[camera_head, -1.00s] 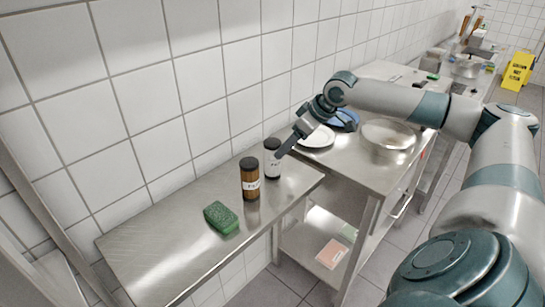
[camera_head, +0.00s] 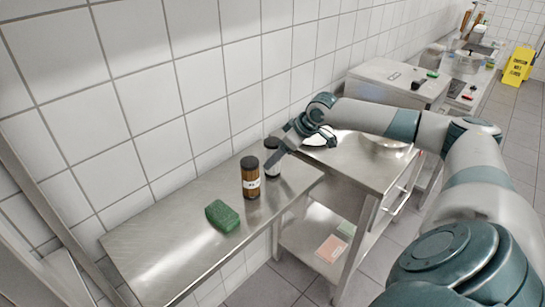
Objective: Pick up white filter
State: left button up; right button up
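A white-bodied jar with a black lid (camera_head: 271,143) stands upright near the back of the steel shelf, by the tiled wall; it may be the white filter. My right gripper (camera_head: 275,161) comes in from the right, pointing down and left. A dark finger crosses in front of the jar and hides part of its body. I cannot tell whether the finger touches the jar, or whether the gripper is open or shut. My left gripper is not in view.
A brown jar with a black lid (camera_head: 250,179) stands close in front and left of the white one. A green sponge (camera_head: 222,216) lies further left on the shelf (camera_head: 165,250).

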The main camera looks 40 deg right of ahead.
jog(key=shift+p+x, duration=0.65)
jog(key=shift+x, duration=1.35)
jog(key=c, duration=1.2)
